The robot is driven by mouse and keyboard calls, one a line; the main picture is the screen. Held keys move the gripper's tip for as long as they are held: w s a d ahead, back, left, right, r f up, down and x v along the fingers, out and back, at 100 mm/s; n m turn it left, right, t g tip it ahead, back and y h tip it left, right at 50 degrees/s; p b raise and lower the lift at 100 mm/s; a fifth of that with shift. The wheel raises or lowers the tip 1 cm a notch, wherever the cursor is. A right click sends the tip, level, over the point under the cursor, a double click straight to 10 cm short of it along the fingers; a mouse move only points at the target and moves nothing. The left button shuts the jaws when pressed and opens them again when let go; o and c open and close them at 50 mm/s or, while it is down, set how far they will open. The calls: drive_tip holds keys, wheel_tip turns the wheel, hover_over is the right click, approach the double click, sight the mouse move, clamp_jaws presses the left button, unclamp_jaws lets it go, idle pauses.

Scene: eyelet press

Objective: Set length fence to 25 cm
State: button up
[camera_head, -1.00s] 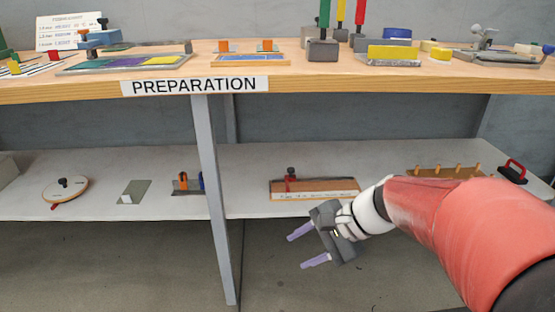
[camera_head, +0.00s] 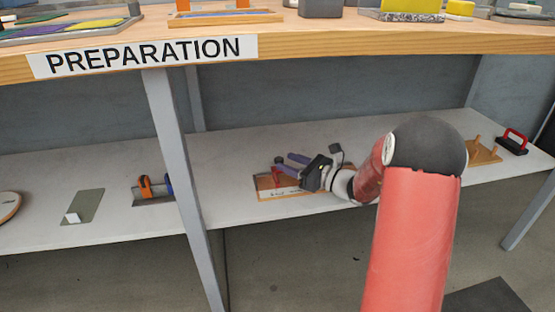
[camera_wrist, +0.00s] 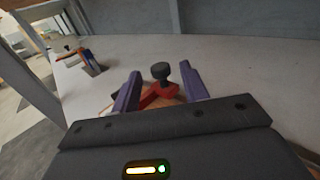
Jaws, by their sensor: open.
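The length fence is a wooden board (camera_head: 266,193) with a pale marked strip on its front, lying on the lower white shelf. A red slider (camera_head: 276,177) sits on it; the wrist view shows the red slider (camera_wrist: 155,95) with a black knob (camera_wrist: 161,72) on top. My gripper (camera_head: 285,164) is open over the board, and its arm hides the board's right part. In the wrist view its two purple fingers stand to either side of the slider and knob, with gaps visible. I cannot read the scale or tell whether the fingers touch anything.
The table top edge (camera_head: 300,46) runs above the shelf, and a grey leg (camera_head: 180,190) stands left of the board. An orange and blue clamp-like item (camera_head: 152,188) lies further left. A pegged wooden rack (camera_head: 484,153) and a red-handled block (camera_head: 513,143) are at the right.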

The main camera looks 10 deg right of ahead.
sight(279, 158)
drive_tip(key=shift+x, duration=2.1)
clamp_jaws()
